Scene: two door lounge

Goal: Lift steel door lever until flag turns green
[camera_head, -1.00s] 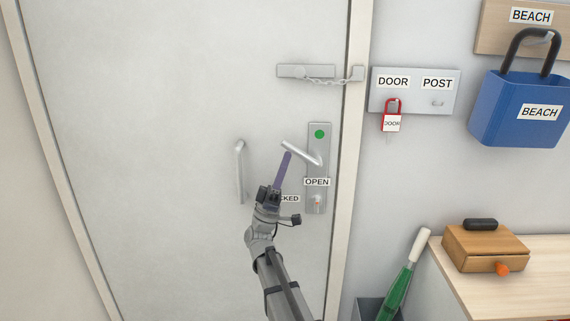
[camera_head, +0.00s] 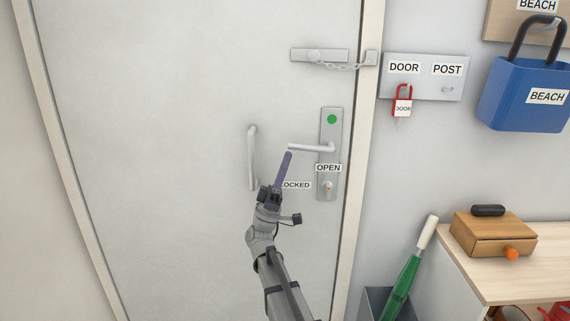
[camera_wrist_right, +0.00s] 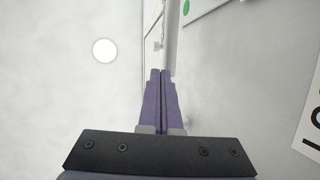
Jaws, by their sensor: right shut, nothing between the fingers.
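The steel door lever (camera_head: 311,147) sits roughly level on its steel plate (camera_head: 325,190), pointing left. The round flag (camera_head: 332,119) on the plate above it is green. My right gripper (camera_head: 288,154) is shut and empty, its purple fingertips just below the lever's free end; I cannot tell from the head view if they touch. In the right wrist view the shut fingers (camera_wrist_right: 160,72) point at the lever (camera_wrist_right: 172,45), and part of the green flag (camera_wrist_right: 186,7) shows. My left gripper is not in view.
A vertical pull handle (camera_head: 252,158) is left of the lever. A chain latch (camera_head: 335,60) is above.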

